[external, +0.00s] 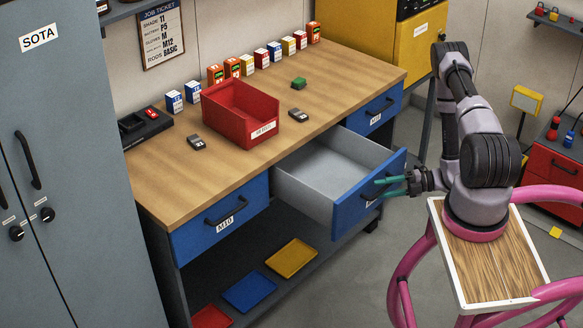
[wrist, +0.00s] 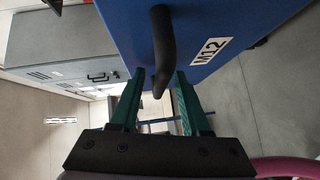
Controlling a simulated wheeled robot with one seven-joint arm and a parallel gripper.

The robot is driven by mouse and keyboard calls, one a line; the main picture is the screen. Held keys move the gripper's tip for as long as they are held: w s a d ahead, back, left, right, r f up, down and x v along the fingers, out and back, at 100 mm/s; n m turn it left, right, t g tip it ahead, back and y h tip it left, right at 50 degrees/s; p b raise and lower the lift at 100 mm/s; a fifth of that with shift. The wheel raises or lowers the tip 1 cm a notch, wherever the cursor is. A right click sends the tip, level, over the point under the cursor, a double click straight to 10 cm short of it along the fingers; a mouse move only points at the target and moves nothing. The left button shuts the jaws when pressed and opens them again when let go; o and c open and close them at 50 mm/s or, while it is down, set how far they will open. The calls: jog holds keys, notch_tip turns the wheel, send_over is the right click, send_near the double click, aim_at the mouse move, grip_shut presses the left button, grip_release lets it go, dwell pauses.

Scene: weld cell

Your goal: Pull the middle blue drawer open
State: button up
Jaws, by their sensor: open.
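The middle blue drawer (external: 348,213) stands pulled well out of the workbench, its pale grey inside (external: 325,170) empty where it shows. In the wrist view its blue front (wrist: 225,25) carries an M12 label and a dark curved handle (wrist: 163,45). My gripper (external: 384,187) is at the drawer front in the external view. In the wrist view its teal fingers (wrist: 160,85) are apart, with the lower end of the handle between them. I cannot tell if either finger touches the handle. The handle is mostly hidden by the fingers in the external view.
The left drawer (external: 222,215), labelled M10, and the right drawer (external: 372,115) are shut. A red bin (external: 240,115) stands on the wooden benchtop (external: 340,80). Several coloured trays lie on the shelf below.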

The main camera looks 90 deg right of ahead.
jog(key=s+r, duration=0.1)
jog(key=s, duration=0.9)
jog(key=shift+s+r, duration=0.25)
jog(key=shift+s, duration=0.05)
jog(key=shift+d, duration=0.1)
jog(key=w+a+r+n+g+y, duration=0.2)
jog(key=w+r+n+g+y, duration=0.15)
jog(key=w+r+n, duration=0.5)
jog(key=w+a+r+n+g+y, duration=0.25)
jog(key=w+r+n+y, duration=0.25)
jog(key=w+r+n, duration=0.4)
jog(key=w+a+r+n+g, duration=0.3)
jog(key=a+r+n+g, duration=0.1)
jog(key=a+r+n, duration=0.25)
jog(key=w+a+r+n+g, duration=0.3)
jog(key=w+a+r+n, duration=0.1)
jog(key=a+r+n, duration=0.25)
jog(key=s+a+r+n+t+h, duration=0.2)
jog(key=a+r+n+h, duration=0.1)
jog(key=a+r+n, duration=0.6)
jog(key=s+a+r+n+t+h, duration=0.1)
jog(key=s+a+r+n+h, duration=0.2)
jog(key=a+r+n, duration=0.6)
jog(key=a+n, duration=0.2)
jog(key=n, duration=0.1)
jog(key=shift+s+a+t+h, duration=0.15)
jog(key=shift+s+t+h, duration=0.1)
jog(key=shift+t+h, duration=0.15)
